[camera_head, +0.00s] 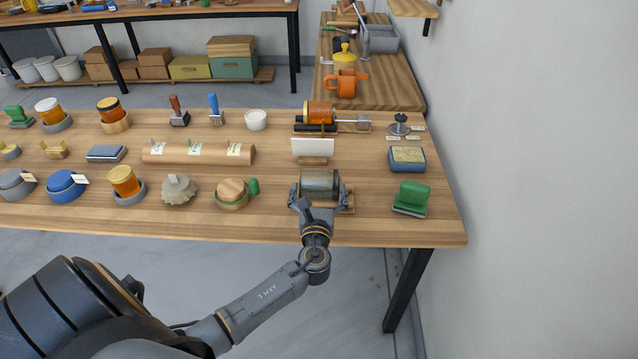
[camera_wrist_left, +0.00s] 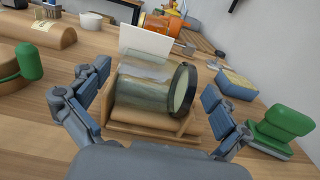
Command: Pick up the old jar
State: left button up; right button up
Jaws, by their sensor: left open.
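The old jar (camera_head: 320,183) looks like a greyish-green glass jar lying on its side in a wooden cradle near the front of the table. In the left wrist view the jar (camera_wrist_left: 150,85) has a dark rim at its right end, and the cradle (camera_wrist_left: 150,133) shows beneath it. My left gripper (camera_head: 318,196) is open, with one finger on each side of the jar. In the left wrist view the fingers of my left gripper (camera_wrist_left: 155,100) stand apart from the jar, with gaps on both sides. My right gripper is not in view.
A white card (camera_head: 312,147) stands right behind the jar. A green-handled wooden pot (camera_head: 237,193) is to the left. An orange jar (camera_head: 320,112) lies farther back. The wall bounds the right side.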

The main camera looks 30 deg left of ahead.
aim_at(319, 180)
pick_arm(q)
jog(key=x, duration=0.5)
jog(key=shift+f+p, duration=0.1)
jog(key=shift+p, duration=0.2)
jog(key=shift+s, duration=0.1)
jog(key=c, duration=1)
jog(key=shift+r, duration=0.2)
